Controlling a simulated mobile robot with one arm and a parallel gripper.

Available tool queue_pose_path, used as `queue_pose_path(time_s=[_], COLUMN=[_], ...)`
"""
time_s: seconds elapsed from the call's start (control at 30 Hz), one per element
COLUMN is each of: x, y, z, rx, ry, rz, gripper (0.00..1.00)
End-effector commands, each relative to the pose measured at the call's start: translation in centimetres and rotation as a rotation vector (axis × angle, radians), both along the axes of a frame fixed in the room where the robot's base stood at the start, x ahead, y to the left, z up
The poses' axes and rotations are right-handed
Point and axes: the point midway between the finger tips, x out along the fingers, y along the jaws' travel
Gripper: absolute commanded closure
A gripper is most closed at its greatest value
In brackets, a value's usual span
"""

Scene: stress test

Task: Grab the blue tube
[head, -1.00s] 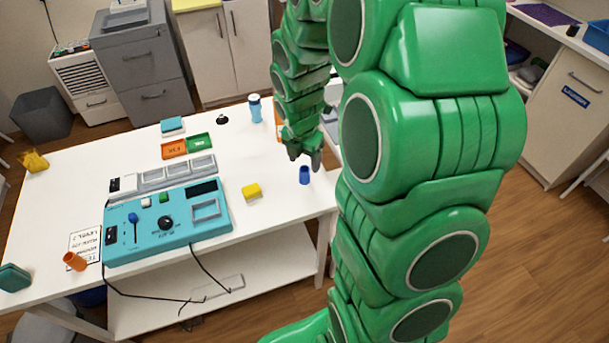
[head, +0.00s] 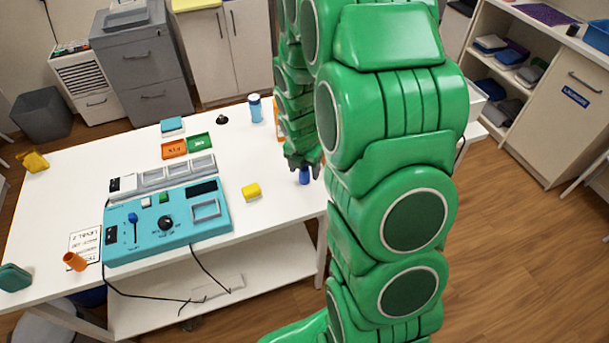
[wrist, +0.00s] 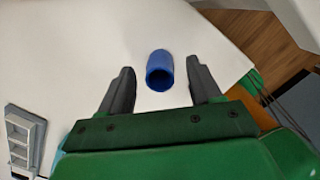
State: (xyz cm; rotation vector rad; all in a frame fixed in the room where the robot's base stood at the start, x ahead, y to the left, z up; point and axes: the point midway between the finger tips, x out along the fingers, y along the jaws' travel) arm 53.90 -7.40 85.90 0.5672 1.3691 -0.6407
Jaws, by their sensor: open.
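The blue tube (head: 305,176) stands on the white table near its right edge, partly hidden by my gripper in the head view. In the wrist view the blue tube (wrist: 160,70) shows its open end and lies between and slightly beyond the two dark fingers. My gripper (wrist: 162,82) is open and empty, with a gap on each side of the tube. In the head view my gripper (head: 303,164) is just above and behind the tube.
A blue-and-white bottle (head: 255,108) stands farther back. The table (head: 270,215) is clear around the blue tube.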

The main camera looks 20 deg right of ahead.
Motion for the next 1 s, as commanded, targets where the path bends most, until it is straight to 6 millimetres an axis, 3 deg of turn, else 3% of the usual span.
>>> queue_pose_path(time_s=[0.23, 0.6, 0.9, 1.0], x=[0.2, 0.2, 0.2, 0.3], y=[-0.2, -0.2, -0.2, -0.2], z=[-2.1, -2.5, -2.5, -2.5], rx=[0.001, 0.0, 0.0, 0.0], ry=[0.002, 0.0, 0.0, 0.0], rz=[0.0, 0.0, 0.0, 0.0], gripper=[0.37, 0.38, 0.84, 0.94])
